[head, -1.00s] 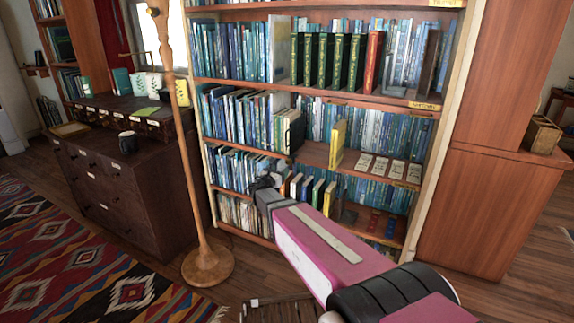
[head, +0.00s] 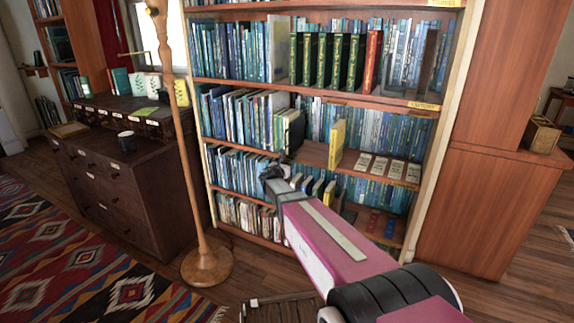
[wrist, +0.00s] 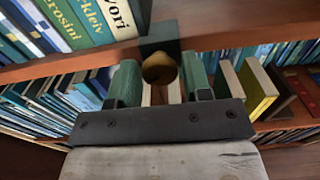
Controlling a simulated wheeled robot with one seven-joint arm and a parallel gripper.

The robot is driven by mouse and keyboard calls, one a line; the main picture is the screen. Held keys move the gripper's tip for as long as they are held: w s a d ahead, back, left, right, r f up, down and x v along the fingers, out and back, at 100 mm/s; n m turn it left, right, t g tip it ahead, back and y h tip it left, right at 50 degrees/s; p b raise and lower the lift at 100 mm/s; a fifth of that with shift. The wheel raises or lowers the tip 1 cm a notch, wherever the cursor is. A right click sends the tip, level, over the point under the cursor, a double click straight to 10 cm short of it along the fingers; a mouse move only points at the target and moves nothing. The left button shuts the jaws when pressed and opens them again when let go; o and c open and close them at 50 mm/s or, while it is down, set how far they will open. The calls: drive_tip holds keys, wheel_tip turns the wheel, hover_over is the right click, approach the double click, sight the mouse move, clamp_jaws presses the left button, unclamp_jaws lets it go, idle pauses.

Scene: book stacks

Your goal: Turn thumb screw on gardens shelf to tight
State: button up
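A round brass thumb screw (wrist: 159,69) sits under a dark green bracket (wrist: 160,46) at the shelf edge in the wrist view. My gripper (wrist: 160,78) has its two fingers spread, one on each side of the screw in the picture. I cannot tell whether either finger touches it. In the head view my gripper (head: 274,172) is at the bookcase, in front of the lower shelves. The screw is too small or hidden to make out there. The shelf name at the screw is not readable.
Books fill the bookcase shelves, with a yellow book (head: 337,145) standing right of my gripper. Green books (wrist: 85,20) are above left in the wrist view. A wooden lamp stand (head: 205,262) and a dark drawer cabinet (head: 125,190) are to the left.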

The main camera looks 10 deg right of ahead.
drive_tip(key=c, duration=0.5)
drive_tip(key=shift+m, duration=0.3)
drive_tip(key=shift+a+r+m, duration=0.1)
drive_tip(key=shift+m, duration=9.8)
drive_tip(key=o, duration=0.9)
